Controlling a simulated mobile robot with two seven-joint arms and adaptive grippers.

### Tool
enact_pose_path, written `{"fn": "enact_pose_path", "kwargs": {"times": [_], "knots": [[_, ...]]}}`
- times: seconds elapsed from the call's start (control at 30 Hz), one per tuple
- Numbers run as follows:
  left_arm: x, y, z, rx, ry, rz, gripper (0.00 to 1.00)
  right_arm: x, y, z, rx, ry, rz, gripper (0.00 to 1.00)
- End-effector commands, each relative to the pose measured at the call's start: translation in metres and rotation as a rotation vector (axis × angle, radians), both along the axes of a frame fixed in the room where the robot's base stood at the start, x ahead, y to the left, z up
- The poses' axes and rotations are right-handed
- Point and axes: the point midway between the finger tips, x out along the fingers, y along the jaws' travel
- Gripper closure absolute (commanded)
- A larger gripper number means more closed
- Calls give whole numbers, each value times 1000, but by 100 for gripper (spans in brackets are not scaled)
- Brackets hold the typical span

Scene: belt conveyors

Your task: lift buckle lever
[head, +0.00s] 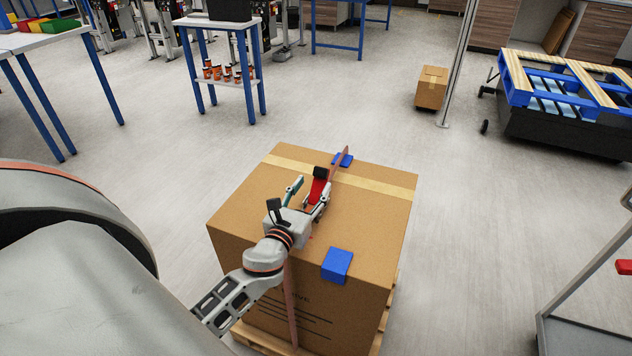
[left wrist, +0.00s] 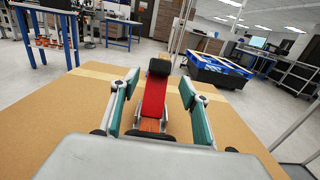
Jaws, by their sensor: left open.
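The buckle has a red lever (head: 318,191) with a black end (head: 320,172), on a brown strap (head: 341,157) over the top of a large cardboard box (head: 385,218). My left gripper (head: 307,194) is open just above the box top, at the buckle. In the left wrist view, the red lever (left wrist: 154,97) stands between the two teal-padded fingers of the gripper (left wrist: 160,84), with gaps on both sides. Its black end (left wrist: 159,66) points away from the gripper. The buckle's base is partly hidden by the gripper. My right gripper is not in view.
Two blue corner pieces (head: 337,265) sit at the box edges, and the box stands on a wooden pallet (head: 262,342). Blue-legged tables, a small carton (head: 432,87) and a cart with a blue pallet (head: 560,80) stand farther off. The floor around the box is clear.

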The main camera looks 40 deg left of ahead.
Motion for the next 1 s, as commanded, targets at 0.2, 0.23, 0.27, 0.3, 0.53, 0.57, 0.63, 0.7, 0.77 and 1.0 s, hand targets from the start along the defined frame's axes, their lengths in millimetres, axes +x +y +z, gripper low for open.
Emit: {"fn": "enact_pose_path", "kwargs": {"times": [0.2, 0.23, 0.27, 0.3, 0.53, 0.57, 0.63, 0.7, 0.77, 1.0], "knots": [[-46, -11, -3, -2, 5, 1, 54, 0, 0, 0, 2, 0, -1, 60], [-51, -13, -3, -3, 4, 1, 54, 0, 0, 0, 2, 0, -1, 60], [-55, -14, -3, -3, 4, 1, 54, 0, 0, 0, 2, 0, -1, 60], [-61, -15, -3, -3, 4, 0, 54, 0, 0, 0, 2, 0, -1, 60], [-79, -19, -3, -3, 2, 1, 54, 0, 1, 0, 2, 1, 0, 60], [-80, -20, -3, -3, 3, 0, 54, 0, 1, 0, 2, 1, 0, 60], [-81, -20, -3, -3, 3, 0, 54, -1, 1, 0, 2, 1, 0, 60], [-81, -20, -3, -3, 2, 0, 54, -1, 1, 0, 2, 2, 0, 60], [-81, -20, -3, -3, 2, 0, 54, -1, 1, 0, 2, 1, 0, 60], [-81, -20, -3, -3, 2, -1, 98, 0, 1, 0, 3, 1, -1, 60]]}}
